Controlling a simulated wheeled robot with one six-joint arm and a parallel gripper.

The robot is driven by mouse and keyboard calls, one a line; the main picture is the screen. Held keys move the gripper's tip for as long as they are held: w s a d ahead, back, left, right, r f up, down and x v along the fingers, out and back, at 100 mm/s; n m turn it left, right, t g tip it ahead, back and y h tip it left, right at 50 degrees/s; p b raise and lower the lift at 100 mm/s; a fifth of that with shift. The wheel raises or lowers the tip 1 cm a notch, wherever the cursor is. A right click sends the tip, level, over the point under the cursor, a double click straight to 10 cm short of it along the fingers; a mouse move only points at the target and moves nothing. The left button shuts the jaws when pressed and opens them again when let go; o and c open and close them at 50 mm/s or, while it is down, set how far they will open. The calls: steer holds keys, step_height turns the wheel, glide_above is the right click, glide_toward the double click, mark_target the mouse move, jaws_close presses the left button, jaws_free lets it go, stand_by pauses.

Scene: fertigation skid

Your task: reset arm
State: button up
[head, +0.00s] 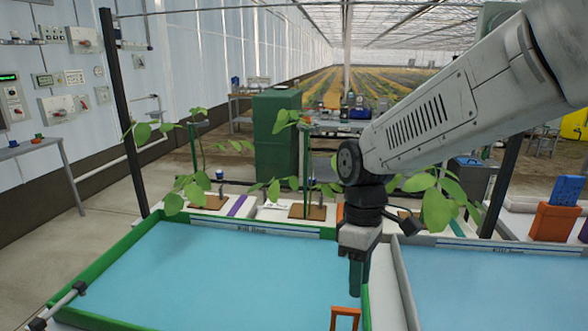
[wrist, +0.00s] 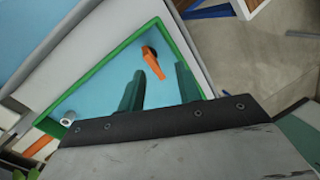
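My arm comes in from the upper right of the head view and points down. My gripper (head: 356,288) hangs over the right side of the green-rimmed tray with the blue floor (head: 97,254). In the wrist view my gripper (wrist: 160,72) shows two green fingers standing apart, with nothing visibly held between them. An orange piece (wrist: 152,62) lies beyond the fingertips on the blue floor. An orange bracket-like piece (head: 345,312) also shows below the gripper in the head view, partly cut off by the frame edge.
A grey-rimmed blue tray (head: 405,285) stands to the right. Potted plants on stakes (head: 305,160) line the back of the trays. A dark post (head: 122,110) rises at the left. A wall panel with switches (head: 82,40) is far left. Most of the green-rimmed tray is clear.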

steer(key=s+d+r+m+t, duration=0.2)
steer(key=s+d+r+m, duration=0.1)
steer(key=s+d+m, duration=0.2)
steer(key=s+d+r+m+t, duration=0.2)
steer(key=s+d+m, duration=0.4)
steer(key=s, duration=0.6)
steer(key=d+r, duration=0.1)
steer(key=d, duration=0.1)
steer(key=shift+d+r+m, duration=0.3)
steer(key=shift+d+r, duration=0.05)
steer(key=shift+d, duration=0.05)
stand_by(0.8)
